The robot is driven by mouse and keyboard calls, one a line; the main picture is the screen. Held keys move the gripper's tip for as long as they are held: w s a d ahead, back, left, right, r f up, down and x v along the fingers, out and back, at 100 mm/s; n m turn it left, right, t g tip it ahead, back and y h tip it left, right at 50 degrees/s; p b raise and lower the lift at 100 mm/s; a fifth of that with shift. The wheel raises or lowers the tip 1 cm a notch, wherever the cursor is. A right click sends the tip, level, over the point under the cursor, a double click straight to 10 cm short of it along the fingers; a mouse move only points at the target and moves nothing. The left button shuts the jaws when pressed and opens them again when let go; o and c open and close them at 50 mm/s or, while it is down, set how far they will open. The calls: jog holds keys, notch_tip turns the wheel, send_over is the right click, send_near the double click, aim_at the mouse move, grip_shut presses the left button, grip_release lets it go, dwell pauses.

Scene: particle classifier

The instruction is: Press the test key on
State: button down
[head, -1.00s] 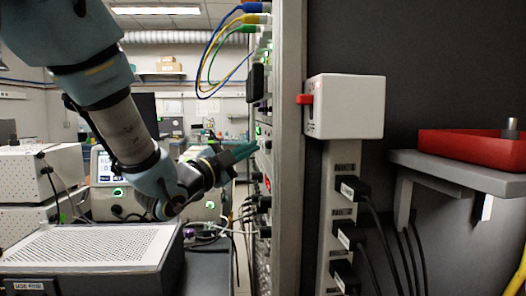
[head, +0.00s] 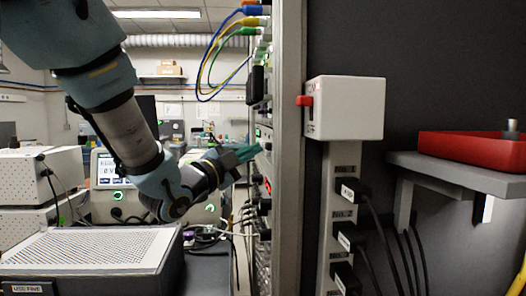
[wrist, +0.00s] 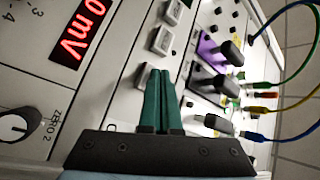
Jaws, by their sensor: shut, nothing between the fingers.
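My gripper (wrist: 161,74) is shut and empty, its two green fingers side by side. In the wrist view its tips are over a light instrument panel with several pale rectangular keys. One key (wrist: 160,40) lies just beyond the tips and another key (wrist: 173,12) lies farther up. A third key (wrist: 144,76) is beside the fingers at left, partly hidden by them. I cannot read which is the test key, nor tell if the tips touch the panel. In the head view my gripper (head: 257,149) points right at the rack's front, seen edge-on.
A red display (wrist: 82,28) and a knob (wrist: 18,127) are at left in the wrist view. Plugs and coloured cables (wrist: 268,108) stick out at right. In the head view, cables (head: 210,65) hang above my gripper and a perforated box (head: 90,248) stands below left.

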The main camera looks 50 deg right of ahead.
jog(key=shift+s+d, duration=0.4)
jog(key=shift+d, duration=0.05)
dwell(0.7)
jog(key=shift+w+a+b, duration=0.1)
jog(key=shift+b, duration=0.2)
jog(key=shift+w+a+b, duration=0.4)
jog(key=shift+w+a, duration=0.3)
jog(key=shift+a, duration=0.2)
jog(key=shift+w+a+b, duration=0.45)
jog(key=shift+w+a, duration=0.35)
jog(key=shift+a, duration=0.2)
jog(key=shift+w+a+b, duration=0.4)
jog(key=shift+w+a, duration=0.4)
jog(key=shift+a, duration=0.15)
jog(key=shift+w, duration=0.1)
